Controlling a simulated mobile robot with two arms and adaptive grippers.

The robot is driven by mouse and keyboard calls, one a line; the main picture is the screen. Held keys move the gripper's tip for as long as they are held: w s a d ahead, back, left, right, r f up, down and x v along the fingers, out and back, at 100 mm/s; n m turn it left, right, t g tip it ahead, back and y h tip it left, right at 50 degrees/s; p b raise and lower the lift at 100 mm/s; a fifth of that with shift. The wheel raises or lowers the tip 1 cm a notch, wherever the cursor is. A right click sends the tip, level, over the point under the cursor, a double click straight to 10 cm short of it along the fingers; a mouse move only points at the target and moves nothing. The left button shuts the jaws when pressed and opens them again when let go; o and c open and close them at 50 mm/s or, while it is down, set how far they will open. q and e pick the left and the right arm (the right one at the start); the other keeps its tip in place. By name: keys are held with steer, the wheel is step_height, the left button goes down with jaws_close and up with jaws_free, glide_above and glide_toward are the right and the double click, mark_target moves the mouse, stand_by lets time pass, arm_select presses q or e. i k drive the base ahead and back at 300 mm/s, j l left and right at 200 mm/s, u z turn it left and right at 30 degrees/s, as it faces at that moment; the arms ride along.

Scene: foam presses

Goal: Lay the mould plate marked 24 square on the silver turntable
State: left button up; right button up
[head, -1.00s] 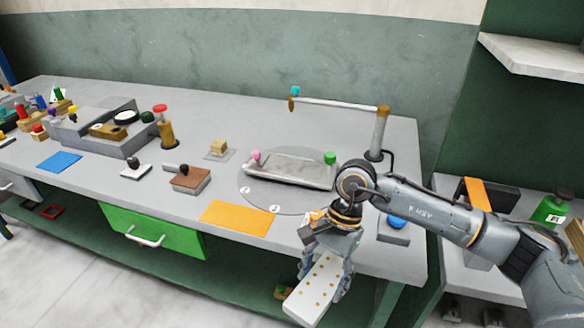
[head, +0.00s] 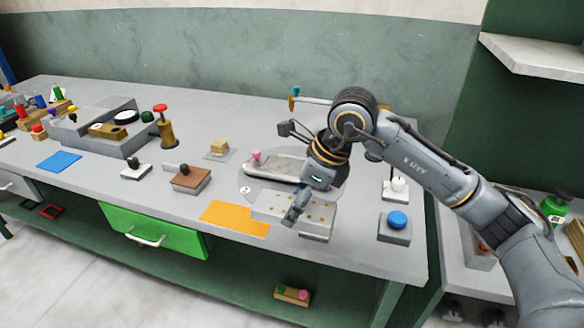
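The mould plate (head: 268,208), pale with gold dots on top, lies flat at the front of the silver turntable (head: 246,181) and overhangs its front edge. I cannot read a number on it, nor tell how squarely it sits. My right gripper (head: 291,172) is over the plate and turntable with its fingers spread wide, one towards the back left, one low by the plate's top. It holds nothing visible. A silver tray-like piece (head: 275,166) with a pink knob lies on the turntable behind the plate, partly hidden by my gripper. My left gripper is not in view.
An orange mat (head: 236,218) lies left of the plate. A post with a crossbar (head: 315,101) rises behind. A brown block (head: 190,179) sits further left.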

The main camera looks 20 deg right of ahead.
mark_target(293, 167)
steer(key=i+l, duration=0.2)
steer(key=i, duration=0.3)
steer(key=i+l, duration=0.2)
steer(key=i, duration=0.25)
